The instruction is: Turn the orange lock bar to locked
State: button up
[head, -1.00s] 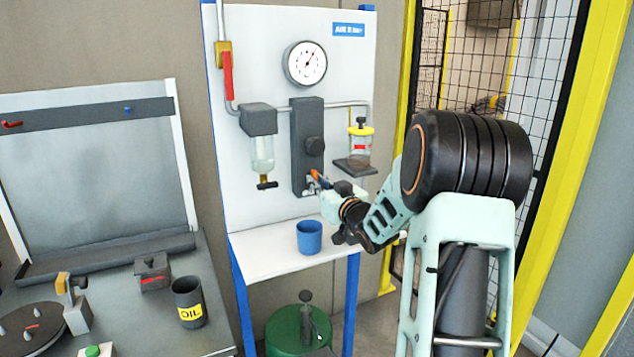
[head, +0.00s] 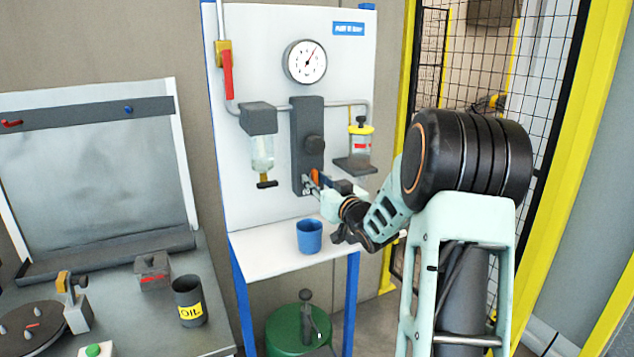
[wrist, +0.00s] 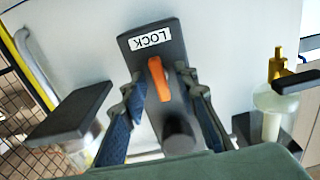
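The orange lock bar (wrist: 158,80) is on the dark regulator block (wrist: 150,50), just below the white LOCK label (wrist: 151,39), which reads upside down in the wrist view. The bar runs nearly along the block's length, slightly tilted. My gripper (wrist: 168,95) is open, with one finger on each side of the bar and block; gaps show between the fingers and the bar. In the head view my gripper (head: 312,182) is at the block's lower end, and the orange bar (head: 315,176) shows as a small upright piece, partly hidden by the fingers.
A round dark knob (wrist: 180,138) stands out from the block near my gripper. A filter bowl (head: 262,152) hangs to the left and a yellow-topped lubricator (head: 361,140) to the right. A blue cup (head: 309,236) stands on the white shelf (head: 265,255) below.

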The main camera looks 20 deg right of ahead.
jog(key=shift+s, duration=0.1)
jog(key=s, duration=1.1)
jog(key=shift+s+d, duration=0.2)
jog(key=shift+s, duration=0.2)
